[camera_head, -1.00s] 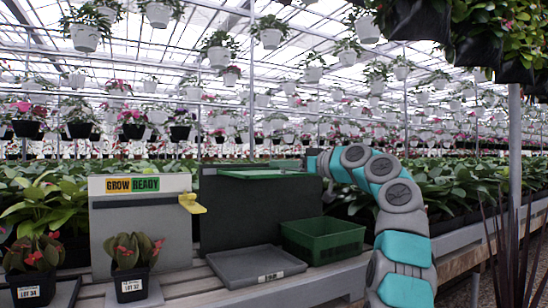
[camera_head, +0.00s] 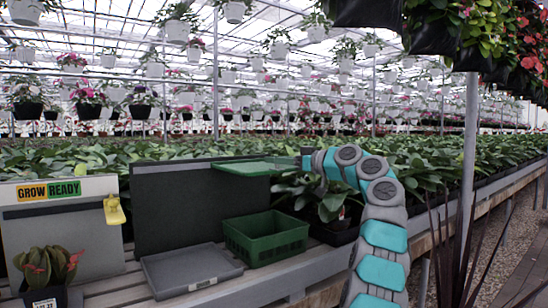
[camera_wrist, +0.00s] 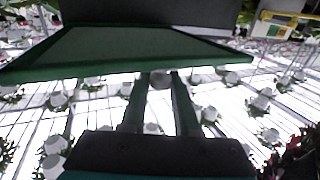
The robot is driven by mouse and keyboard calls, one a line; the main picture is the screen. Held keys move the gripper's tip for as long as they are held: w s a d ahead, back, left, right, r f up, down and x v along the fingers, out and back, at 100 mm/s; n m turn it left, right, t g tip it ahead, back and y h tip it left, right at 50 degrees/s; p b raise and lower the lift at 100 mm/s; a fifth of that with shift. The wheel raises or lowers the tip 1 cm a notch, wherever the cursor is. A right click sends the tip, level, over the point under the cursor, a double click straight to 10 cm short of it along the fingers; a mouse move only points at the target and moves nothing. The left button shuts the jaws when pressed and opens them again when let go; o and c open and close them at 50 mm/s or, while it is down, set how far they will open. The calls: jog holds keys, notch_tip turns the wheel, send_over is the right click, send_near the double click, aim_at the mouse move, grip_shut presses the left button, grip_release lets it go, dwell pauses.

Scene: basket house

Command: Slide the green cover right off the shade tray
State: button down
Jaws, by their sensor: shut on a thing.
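The green cover (camera_head: 250,168) is a thin flat panel. It lies level at the top right of a tall dark box-like panel (camera_head: 190,208), and its right end juts past the panel's right edge. I cannot tell the shade tray's inside from here. My gripper (camera_head: 306,160) is at the cover's right end. In the wrist view the cover (camera_wrist: 150,50) spans the upper part, and my gripper's two dark green fingers (camera_wrist: 160,82) reach its near edge, with a small grey round part between the tips. The gripper is shut on the cover there.
A green open basket (camera_head: 265,237) and a flat grey tray (camera_head: 190,270) stand on the slatted bench. A grey GROW READY board (camera_head: 65,235) with a yellow clip (camera_head: 114,211) stands left. Leafy plants (camera_head: 325,197) lie right of the panel. A post (camera_head: 468,150) stands further right.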

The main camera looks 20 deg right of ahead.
dwell(0.3)
jog(key=c, duration=0.7)
grip_release()
jog(key=b+v, duration=0.1)
jog(key=v, duration=0.7)
jog(key=shift+w+b, duration=0.1)
jog(key=shift+b, duration=0.2)
